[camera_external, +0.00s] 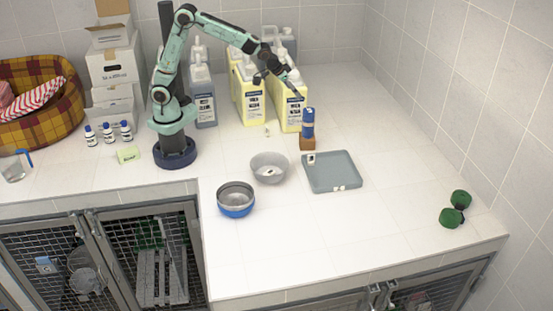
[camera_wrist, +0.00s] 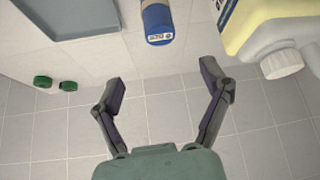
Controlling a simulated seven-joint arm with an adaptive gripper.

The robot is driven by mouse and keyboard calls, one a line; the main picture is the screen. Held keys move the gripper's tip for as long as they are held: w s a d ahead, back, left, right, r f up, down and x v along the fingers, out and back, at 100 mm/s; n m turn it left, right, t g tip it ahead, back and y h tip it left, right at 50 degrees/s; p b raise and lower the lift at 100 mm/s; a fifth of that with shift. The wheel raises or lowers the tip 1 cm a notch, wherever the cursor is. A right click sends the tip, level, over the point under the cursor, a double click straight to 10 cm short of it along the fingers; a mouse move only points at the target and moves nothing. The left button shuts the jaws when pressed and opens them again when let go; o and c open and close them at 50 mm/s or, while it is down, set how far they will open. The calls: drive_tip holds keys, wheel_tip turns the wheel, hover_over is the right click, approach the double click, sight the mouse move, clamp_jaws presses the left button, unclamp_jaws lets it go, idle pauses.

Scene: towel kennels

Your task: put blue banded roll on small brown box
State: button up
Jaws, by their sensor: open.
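The blue banded roll (camera_external: 308,122) stands upright and appears to rest on top of the small brown box (camera_external: 307,144), beside the yellow jugs. In the wrist view the roll (camera_wrist: 158,24) shows at the top centre, blue with a label and a tan edge. My gripper (camera_external: 279,84) is open and empty, above and to the left of the roll, near the jugs. In the wrist view its fingers (camera_wrist: 163,80) are spread wide, with the roll beyond them and not touching. The brown box is not visible in the wrist view.
Yellow jugs (camera_external: 249,95) stand close behind my gripper; one shows in the wrist view (camera_wrist: 260,25). A grey tray (camera_external: 345,181) lies in front of the box, with bowls (camera_external: 236,208) to its left. A green dumbbell-like object (camera_external: 452,215) lies at right. The front right counter is clear.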

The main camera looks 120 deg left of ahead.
drive_tip(key=s+d+r+m+h, duration=0.2)
drive_tip(key=s+d, duration=0.1)
drive_tip(key=d, duration=0.6)
drive_tip(key=s+d+f+m+g+h, duration=0.1)
drive_tip(key=s+d+m+g, duration=0.3)
drive_tip(key=s+d, duration=1.3)
drive_tip(key=s+m+h, duration=0.1)
drive_tip(key=s+m, duration=0.2)
drive_tip(key=shift+s+f+m+h, duration=0.25)
drive_tip(key=shift+f+m+h, duration=0.05)
drive_tip(key=shift+m, duration=0.1)
